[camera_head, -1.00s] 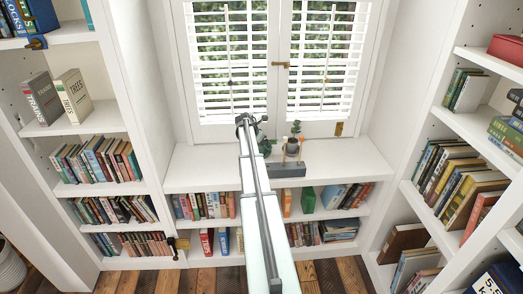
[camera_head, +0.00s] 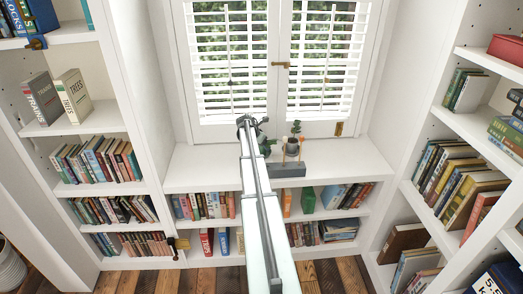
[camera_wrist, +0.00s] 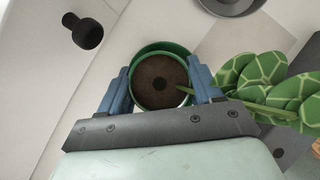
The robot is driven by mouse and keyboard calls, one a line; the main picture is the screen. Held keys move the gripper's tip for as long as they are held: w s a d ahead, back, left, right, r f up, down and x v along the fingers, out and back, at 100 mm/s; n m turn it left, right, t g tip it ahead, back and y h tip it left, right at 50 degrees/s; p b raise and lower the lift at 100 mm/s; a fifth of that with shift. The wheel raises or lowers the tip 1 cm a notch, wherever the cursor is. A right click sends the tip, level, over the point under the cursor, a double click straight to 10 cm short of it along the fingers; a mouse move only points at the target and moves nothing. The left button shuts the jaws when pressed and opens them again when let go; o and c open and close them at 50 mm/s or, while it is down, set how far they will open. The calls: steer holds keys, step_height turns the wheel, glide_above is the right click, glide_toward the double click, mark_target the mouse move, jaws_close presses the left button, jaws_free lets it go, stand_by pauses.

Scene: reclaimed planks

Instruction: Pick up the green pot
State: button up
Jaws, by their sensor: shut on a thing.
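In the wrist view the green pot (camera_wrist: 160,47) stands between the two blue fingers of my gripper (camera_wrist: 160,87). I look down into it and see its round green rim and brown soil with a darker spot in the middle. The fingers are shut on the pot's two sides. Large green patterned leaves (camera_wrist: 270,82) reach out to the right, past the right finger. In the head view my arm covers most of the gripper and pot; dark green leaves (camera_head: 264,146) show just right of the arm's end.
The shuttered window is close behind. Bookshelves flank both sides. The ledge is clear at its right end.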

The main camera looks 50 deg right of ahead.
steer(key=shift+c, duration=1.1)
step_height(320, 180, up, 13)
stand_by(0.5)
step_height(320, 180, down, 9)
steer(key=m+g, duration=0.1)
steer(key=m, duration=0.1)
steer(key=shift+f+m+g, duration=0.1)
steer(key=shift+m+g, duration=0.2)
steer(key=shift+m, duration=0.1)
steer(key=shift+f, duration=1.6)
steer(key=o, duration=1.5)
